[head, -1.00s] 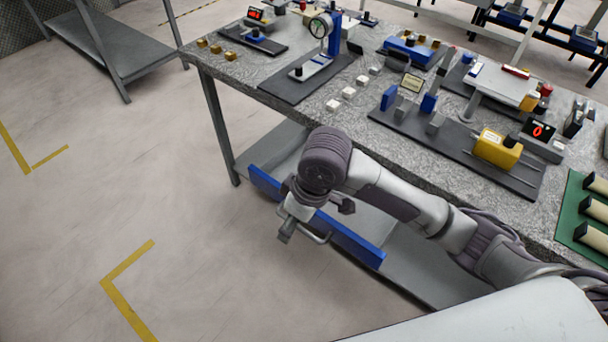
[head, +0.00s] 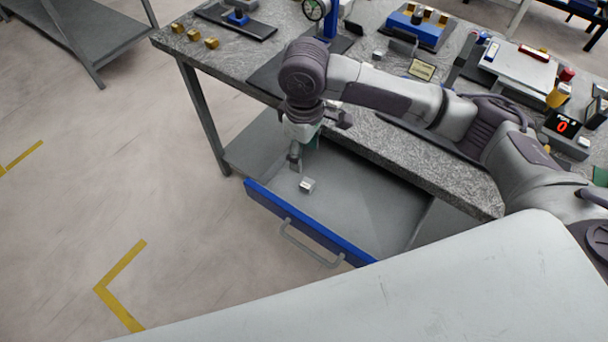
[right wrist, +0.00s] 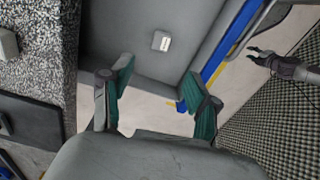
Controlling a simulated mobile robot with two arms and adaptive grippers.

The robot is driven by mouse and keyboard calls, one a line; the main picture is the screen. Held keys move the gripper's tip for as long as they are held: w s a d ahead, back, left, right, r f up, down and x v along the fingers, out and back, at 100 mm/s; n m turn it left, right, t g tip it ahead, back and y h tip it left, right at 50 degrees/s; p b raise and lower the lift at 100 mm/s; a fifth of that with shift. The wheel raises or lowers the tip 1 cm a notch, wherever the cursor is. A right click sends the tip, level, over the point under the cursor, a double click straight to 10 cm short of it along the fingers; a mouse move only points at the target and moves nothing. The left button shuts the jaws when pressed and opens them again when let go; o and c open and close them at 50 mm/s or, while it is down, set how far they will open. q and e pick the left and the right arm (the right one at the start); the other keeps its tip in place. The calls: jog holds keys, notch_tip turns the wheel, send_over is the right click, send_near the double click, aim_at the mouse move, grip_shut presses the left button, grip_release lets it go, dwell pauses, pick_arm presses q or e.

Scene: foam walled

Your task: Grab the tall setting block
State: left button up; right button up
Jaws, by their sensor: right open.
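A small pale metal block (head: 307,185) lies on the floor of an open grey drawer (head: 350,195) with a blue front, under the workbench. It has a dark marking in the right wrist view (right wrist: 161,41); I cannot read it. My right gripper (head: 297,160) points down over the drawer, just behind and above the block, not touching it. In the right wrist view its green-padded fingers (right wrist: 160,72) are spread and empty, with the block beyond them. A dark gripper, apparently my left (right wrist: 262,56), shows at the right there, small, with fingers apart, away from the block.
The blue drawer front (head: 300,222) with its bar handle (head: 308,248) stands in front of the block. The bench top (head: 230,68) overhangs behind and carries brass cubes (head: 194,34), a blue fixture (head: 418,28) and a scale (head: 518,66). The floor at left is clear.

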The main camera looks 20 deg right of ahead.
send_over(307, 183)
jog(key=f, duration=0.5)
jog(key=shift+a+f, duration=0.25)
jog(key=shift+f, duration=0.1)
jog(key=shift+w+f, duration=0.15)
jog(key=shift+f, duration=0.05)
jog(key=f, duration=0.4)
jog(key=shift+d+f, duration=0.15)
jog(key=shift+d, duration=0.15)
jog(key=shift+f, duration=0.45)
pick_arm(q)
jog(key=s, duration=0.3)
pick_arm(e)
jog(key=shift+r, duration=0.1)
grip_shut()
